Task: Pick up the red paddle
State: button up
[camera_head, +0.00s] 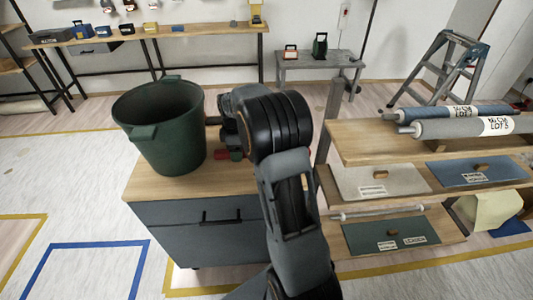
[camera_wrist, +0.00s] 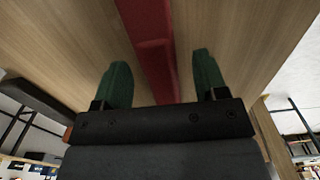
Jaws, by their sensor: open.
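The red paddle (camera_wrist: 152,40) lies on the wooden top in the wrist view, a long red strip running between my fingers. Its far part runs out of the frame. In the head view only a small bit of red (camera_head: 222,153) shows beside my gripper; my arm hides the rest. My gripper (camera_wrist: 162,62) is open, with one green finger on each side of the paddle. A gap shows between the paddle and each finger. In the head view the gripper is mostly hidden behind my arm.
A green bucket (camera_head: 165,125) stands on the left of the wooden-topped cabinet (camera_head: 150,187), close to my gripper. On the right a shelf unit (camera_head: 365,150) holds wallpaper rolls (camera_head: 460,127). A stepladder (camera_head: 440,75) and a small grey table (camera_head: 312,62) stand behind.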

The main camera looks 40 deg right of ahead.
jog(key=shift+f, duration=0.55)
jog(key=c, duration=1)
